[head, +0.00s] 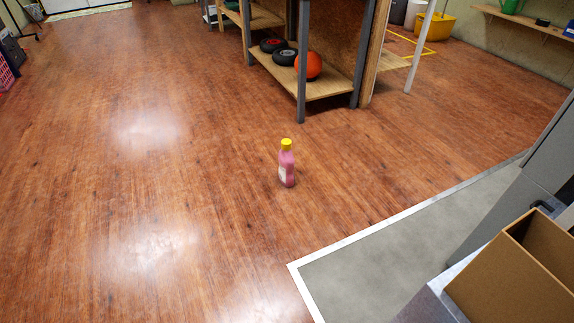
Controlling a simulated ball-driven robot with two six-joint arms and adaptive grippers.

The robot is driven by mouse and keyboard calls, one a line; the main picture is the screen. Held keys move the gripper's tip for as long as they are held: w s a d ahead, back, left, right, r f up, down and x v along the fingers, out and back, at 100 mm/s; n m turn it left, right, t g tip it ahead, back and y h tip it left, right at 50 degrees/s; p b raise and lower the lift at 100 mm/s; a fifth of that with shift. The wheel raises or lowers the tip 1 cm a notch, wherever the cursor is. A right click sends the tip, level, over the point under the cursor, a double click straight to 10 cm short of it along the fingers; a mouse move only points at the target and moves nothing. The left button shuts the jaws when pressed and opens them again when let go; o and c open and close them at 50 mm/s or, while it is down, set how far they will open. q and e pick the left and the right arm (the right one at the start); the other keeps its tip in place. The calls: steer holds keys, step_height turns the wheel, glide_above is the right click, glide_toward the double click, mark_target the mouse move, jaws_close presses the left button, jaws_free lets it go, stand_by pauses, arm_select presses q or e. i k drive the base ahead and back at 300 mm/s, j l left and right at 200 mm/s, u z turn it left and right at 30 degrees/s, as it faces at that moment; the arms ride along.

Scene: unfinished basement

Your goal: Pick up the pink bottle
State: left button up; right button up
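The pink bottle (287,168) stands upright on the brown wooden floor (210,200), near the middle of the head view. It has a yellow cap and a pale label on its left side. Nothing touches it. Neither of my grippers shows in the head view.
A wooden shelf (318,88) on grey posts, with an orange ball (309,66) and black wheels (285,56), stands behind the bottle. A white-edged grey floor patch (385,262) and an open cardboard box (505,285) are at lower right. The floor left of the bottle is clear.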

mark_target(286, 160)
steer(key=i+j, duration=0.8)
steer(key=i, duration=0.2)
